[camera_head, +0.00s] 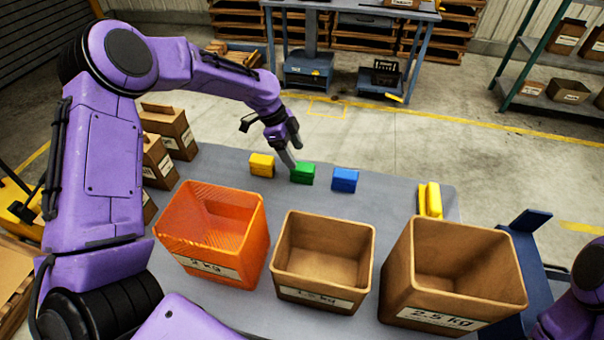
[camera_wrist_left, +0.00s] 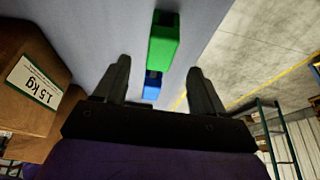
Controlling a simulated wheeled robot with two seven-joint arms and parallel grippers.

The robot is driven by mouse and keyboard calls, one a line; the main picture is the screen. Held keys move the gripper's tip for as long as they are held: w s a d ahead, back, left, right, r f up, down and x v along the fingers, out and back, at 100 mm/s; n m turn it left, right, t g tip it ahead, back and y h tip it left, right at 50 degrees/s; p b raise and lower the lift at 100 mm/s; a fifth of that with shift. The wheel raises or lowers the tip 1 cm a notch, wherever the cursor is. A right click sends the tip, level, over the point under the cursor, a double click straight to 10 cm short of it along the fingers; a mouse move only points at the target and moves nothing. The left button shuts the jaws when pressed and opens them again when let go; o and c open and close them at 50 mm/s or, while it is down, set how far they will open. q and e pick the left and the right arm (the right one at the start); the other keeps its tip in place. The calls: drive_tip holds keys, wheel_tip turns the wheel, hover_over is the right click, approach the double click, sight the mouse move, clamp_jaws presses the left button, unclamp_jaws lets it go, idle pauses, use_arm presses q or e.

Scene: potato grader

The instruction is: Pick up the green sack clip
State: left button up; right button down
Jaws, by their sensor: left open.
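The green sack clip (camera_head: 303,173) stands on the grey table near its far edge, between a yellow clip and a blue clip. My left gripper (camera_head: 291,160) is open, just behind and to the left of the green clip in the head view. In the left wrist view the green clip (camera_wrist_left: 163,42) lies beyond and between the two open fingers (camera_wrist_left: 157,85), with nothing held. The blue clip (camera_wrist_left: 152,86) shows behind it. I cannot tell whether a finger touches the green clip. My right gripper is not in view.
The yellow clip (camera_head: 262,165) and blue clip (camera_head: 344,179) flank the green one closely. An orange crate (camera_head: 262,240) and two cardboard boxes (camera_head: 300,290) (camera_head: 395,270) stand along the near side. Another yellow block (camera_head: 430,200) is at the right. Table around the clips is clear.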

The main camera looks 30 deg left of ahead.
sight(302, 165)
use_arm(q)
drive_tip(key=p+x, duration=0.2)
drive_tip(key=x, duration=0.4)
drive_tip(key=shift+d+f, duration=0.15)
drive_tip(key=shift+f, duration=0.05)
drive_tip(key=shift+w+d+f, duration=0.1)
drive_tip(key=shift+w+f, duration=0.05)
drive_tip(key=shift+f, duration=0.2)
drive_tip(key=c, duration=1)
